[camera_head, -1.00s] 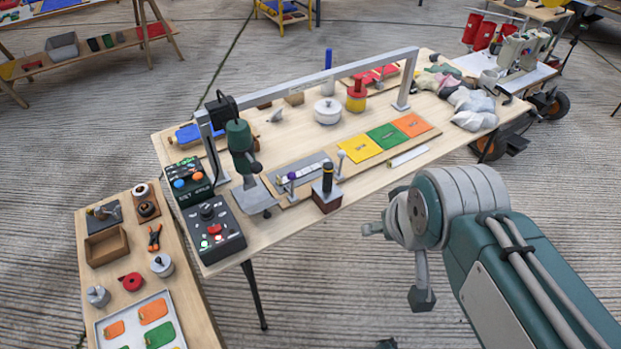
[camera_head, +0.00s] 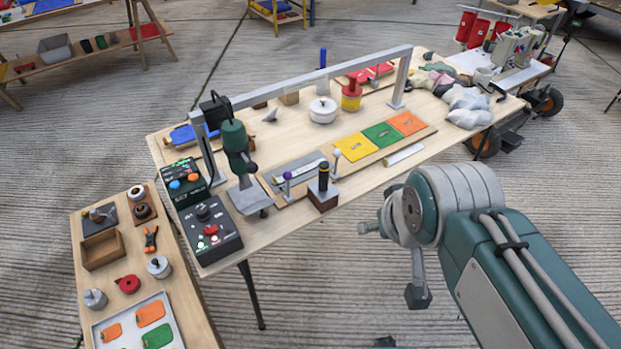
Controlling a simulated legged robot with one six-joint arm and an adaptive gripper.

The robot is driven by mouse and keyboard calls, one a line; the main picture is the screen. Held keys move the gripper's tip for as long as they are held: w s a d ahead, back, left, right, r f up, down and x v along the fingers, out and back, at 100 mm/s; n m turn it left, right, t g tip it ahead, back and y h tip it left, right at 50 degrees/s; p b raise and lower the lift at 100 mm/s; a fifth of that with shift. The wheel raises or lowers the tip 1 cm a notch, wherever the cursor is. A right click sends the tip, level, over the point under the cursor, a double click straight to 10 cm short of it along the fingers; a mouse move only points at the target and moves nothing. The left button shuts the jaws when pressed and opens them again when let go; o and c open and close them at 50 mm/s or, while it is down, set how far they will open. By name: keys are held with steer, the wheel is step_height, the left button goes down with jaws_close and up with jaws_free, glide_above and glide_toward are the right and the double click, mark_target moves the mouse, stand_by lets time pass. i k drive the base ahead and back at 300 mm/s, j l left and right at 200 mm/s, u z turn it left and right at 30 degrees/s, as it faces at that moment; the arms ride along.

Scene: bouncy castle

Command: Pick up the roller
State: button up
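I cannot tell for sure which thing is the roller. A short white cylinder (camera_head: 403,154) lies on its side near the front edge of the long wooden table (camera_head: 365,175), right of the middle. A blue roll-like thing (camera_head: 184,136) lies at the table's back left, partly behind the frame post. My gripper (camera_head: 391,263) is at the right, in front of the table and nearer to me, apart from everything on it. Its two grey fingers are spread wide, one to the left and one downward, with nothing between them.
A grey metal arch (camera_head: 310,82) spans the table. A green press (camera_head: 234,140), a control box (camera_head: 211,231) and a black-handled block (camera_head: 323,190) stand at the front left. Cloth bundles (camera_head: 466,106) lie at the right. A low side table (camera_head: 188,290) stands at left.

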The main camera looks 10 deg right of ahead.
mark_target(321, 188)
steer(key=i+l+u, duration=0.3)
steer(key=i+l, duration=0.4)
steer(key=l, duration=0.1)
